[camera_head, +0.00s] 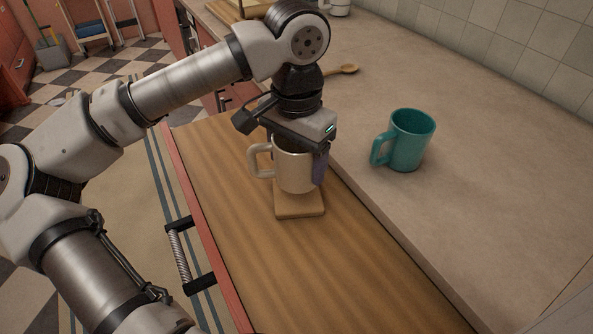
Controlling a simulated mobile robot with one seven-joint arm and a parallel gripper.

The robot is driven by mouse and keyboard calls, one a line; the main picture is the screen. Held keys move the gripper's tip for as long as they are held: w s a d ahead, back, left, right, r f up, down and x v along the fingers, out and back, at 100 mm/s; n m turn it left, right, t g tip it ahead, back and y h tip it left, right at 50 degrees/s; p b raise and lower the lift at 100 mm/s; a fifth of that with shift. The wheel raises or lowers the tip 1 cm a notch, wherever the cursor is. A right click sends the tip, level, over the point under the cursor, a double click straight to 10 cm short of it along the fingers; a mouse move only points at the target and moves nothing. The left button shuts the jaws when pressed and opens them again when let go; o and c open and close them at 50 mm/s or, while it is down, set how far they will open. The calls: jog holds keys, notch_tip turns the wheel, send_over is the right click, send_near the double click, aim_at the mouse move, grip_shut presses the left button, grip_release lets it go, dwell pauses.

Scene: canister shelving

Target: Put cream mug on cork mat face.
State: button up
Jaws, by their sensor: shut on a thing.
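The cream mug (291,172) is upright in the middle of the view, its handle pointing left. My gripper (298,162) reaches down from above and is shut on the mug; one finger shows along the mug's right side. The cork mat (300,210) is a small tan square on the wooden surface directly below the mug. The mug covers the mat's back part in this view. I cannot tell whether the mug's base touches the mat or is slightly above it.
A teal mug (408,140) stands on the grey counter (450,220) to the right. A wooden spoon (343,69) lies further back. The wooden surface (330,285) in front of the mat is clear. A tiled wall (520,40) borders the counter.

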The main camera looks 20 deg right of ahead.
jog(key=shift+f, duration=2.15)
jog(key=o, duration=1.2)
jog(key=shift+r, duration=0.1)
jog(key=shift+c, duration=0.2)
jog(key=shift+r, duration=0.15)
notch_tip(320, 180, up, 12)
